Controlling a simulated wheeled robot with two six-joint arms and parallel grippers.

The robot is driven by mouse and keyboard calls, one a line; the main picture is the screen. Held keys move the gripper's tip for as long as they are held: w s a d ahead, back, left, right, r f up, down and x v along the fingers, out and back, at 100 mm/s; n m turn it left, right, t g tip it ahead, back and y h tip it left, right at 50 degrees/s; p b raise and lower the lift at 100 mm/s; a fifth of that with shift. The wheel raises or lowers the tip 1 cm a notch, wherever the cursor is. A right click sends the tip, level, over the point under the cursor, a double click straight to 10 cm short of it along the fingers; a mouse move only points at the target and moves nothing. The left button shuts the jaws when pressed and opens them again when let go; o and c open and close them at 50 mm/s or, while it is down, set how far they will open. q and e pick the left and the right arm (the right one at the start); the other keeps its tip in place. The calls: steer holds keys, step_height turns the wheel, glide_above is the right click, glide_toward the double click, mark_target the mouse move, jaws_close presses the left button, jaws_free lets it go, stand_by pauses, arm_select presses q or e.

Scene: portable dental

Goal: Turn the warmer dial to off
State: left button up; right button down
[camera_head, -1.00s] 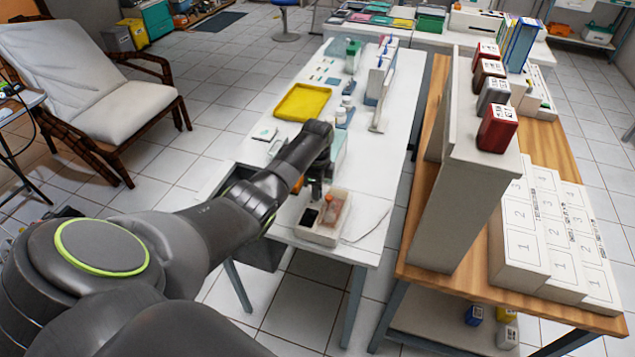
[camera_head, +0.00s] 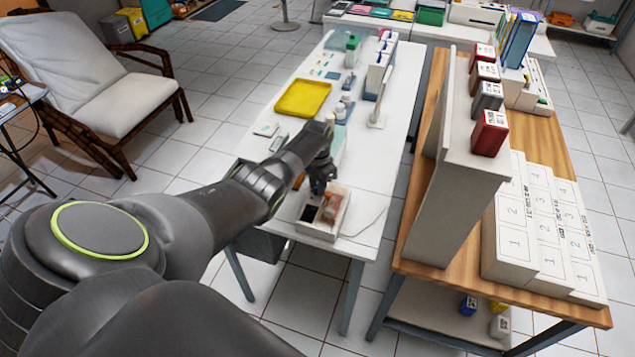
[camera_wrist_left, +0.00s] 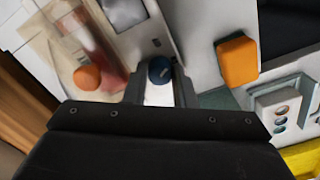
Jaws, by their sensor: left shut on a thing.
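My left gripper (camera_head: 318,192) reaches down at the near end of the white table, beside a pale open box (camera_head: 318,236). In the left wrist view, the left gripper (camera_wrist_left: 160,88) is shut on a round dark-blue knob (camera_wrist_left: 160,68), which appears to be the warmer dial. The knob sits on a white surface. My right gripper is not in view.
An orange block (camera_wrist_left: 237,60) and a grey panel with round coloured buttons (camera_wrist_left: 284,108) lie right of the fingers in the wrist view. An orange ball-like part (camera_wrist_left: 87,78) is left.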

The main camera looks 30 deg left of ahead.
arm_select(q)
steer(key=n, duration=0.4)
steer(key=shift+r+p, duration=0.1)
steer(key=shift+p, duration=0.3)
steer(key=shift+n, duration=0.9)
steer(key=o, duration=1)
